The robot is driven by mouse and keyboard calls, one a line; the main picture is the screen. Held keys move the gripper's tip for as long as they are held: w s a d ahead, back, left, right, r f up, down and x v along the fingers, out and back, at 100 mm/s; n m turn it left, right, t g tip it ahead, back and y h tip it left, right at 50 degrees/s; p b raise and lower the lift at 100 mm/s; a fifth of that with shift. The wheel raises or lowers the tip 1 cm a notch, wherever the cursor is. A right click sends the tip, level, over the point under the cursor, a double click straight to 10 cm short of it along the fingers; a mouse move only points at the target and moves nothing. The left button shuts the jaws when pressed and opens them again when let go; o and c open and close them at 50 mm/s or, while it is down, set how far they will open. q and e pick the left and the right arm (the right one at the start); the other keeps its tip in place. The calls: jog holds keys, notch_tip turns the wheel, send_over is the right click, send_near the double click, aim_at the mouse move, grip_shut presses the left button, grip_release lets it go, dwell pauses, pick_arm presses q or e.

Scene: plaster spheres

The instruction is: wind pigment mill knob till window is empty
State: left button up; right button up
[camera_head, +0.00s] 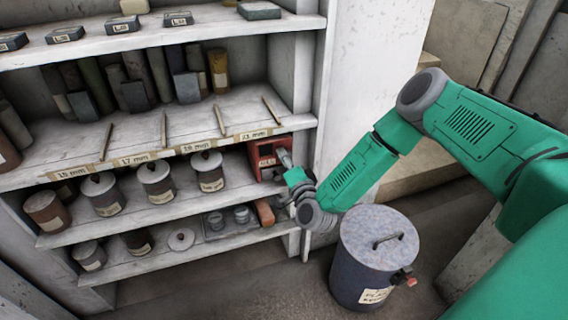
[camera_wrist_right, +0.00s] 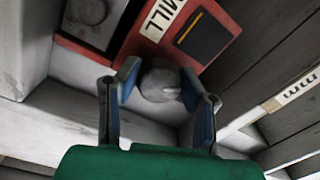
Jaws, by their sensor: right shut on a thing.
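The red pigment mill (camera_head: 268,160) stands at the right end of a middle shelf in the head view. In the right wrist view its red face (camera_wrist_right: 135,45) carries a label reading MILL. In the head view this gripper (camera_head: 286,160) reaches the mill's front. My left gripper is out of view.
Labelled lidded jars (camera_head: 155,182) stand left of the mill. Above are thin rods (camera_head: 220,121) on a shelf with size labels. A blue-grey lidded bin (camera_head: 368,278) stands on the floor below my right arm. A white upright panel (camera_head: 370,80) borders the shelves.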

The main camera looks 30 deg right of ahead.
jog(key=m, duration=0.1)
jog(key=m+b, duration=0.1)
jog(key=m, duration=0.1)
jog(key=m+b, duration=0.1)
jog(key=shift+s+d+f+m+h, duration=0.1)
jog(key=shift+d+f+m+h, duration=0.1)
jog(key=shift+d+m+h, duration=0.15)
jog(key=m+b, duration=0.2)
jog(key=m, duration=0.2)
jog(key=shift+s+m+g+b, duration=0.1)
jog(key=shift+m+g+b, duration=0.15)
jog(key=shift+g+b, duration=0.1)
jog(key=shift+f, duration=0.1)
jog(key=o, duration=1)
jog(key=shift+o, duration=0.7)
